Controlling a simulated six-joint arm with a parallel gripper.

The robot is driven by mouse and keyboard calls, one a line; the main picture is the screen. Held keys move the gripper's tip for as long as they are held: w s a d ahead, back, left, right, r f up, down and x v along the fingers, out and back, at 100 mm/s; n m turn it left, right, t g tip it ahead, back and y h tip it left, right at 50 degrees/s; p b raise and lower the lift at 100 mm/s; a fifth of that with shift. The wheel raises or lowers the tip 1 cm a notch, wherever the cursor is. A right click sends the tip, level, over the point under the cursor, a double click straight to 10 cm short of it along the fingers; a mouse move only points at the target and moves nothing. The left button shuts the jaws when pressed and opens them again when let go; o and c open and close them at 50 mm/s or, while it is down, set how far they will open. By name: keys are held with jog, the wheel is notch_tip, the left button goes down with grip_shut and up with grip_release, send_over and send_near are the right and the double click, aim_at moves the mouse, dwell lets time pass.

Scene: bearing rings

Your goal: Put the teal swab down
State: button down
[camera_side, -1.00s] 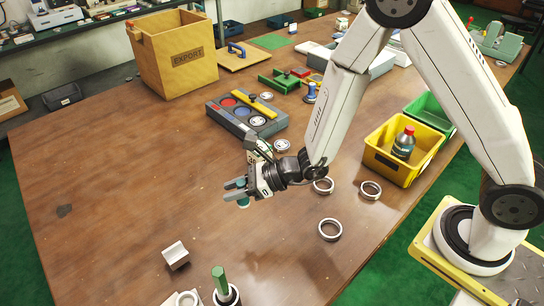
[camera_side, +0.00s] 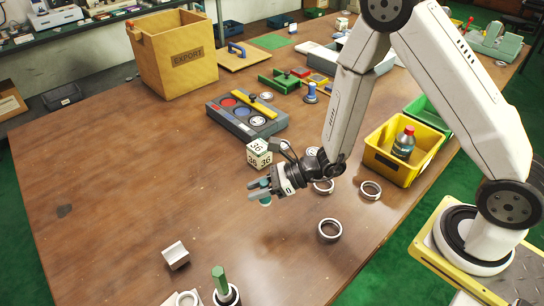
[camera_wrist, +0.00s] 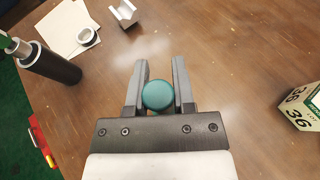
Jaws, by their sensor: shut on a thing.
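The teal swab shows in the wrist view as a round teal end (camera_wrist: 158,96) between the two grey fingers of my gripper (camera_wrist: 160,85). The fingers are shut on it. In the side view my gripper (camera_side: 260,192) is above the middle of the brown table (camera_side: 120,170), with a bit of teal (camera_side: 265,202) showing at the fingers. The rest of the swab is hidden.
A white cube marked 36 (camera_side: 259,153) stands just behind my gripper. Metal rings (camera_side: 330,230) lie to its right. A small white V-shaped block (camera_side: 176,255) lies front left. A yellow bin (camera_side: 375,150) stands right. The left of the table is clear.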

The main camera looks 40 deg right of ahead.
jog(key=shift+s+d+f, duration=0.3)
jog(key=shift+d, duration=0.3)
jog(key=shift+s+d+f, duration=0.25)
jog(key=shift+s+d, duration=0.1)
jog(key=shift+d, duration=0.2)
jog(key=shift+s+d+f, duration=0.3)
jog(key=shift+d, duration=0.3)
jog(key=shift+f, duration=0.1)
jog(key=shift+f, duration=2.15)
jog(key=shift+f, duration=1.75)
jog(key=shift+f, duration=0.2)
jog(key=shift+c, duration=2.3)
grip_release()
jog(key=shift+r, duration=0.2)
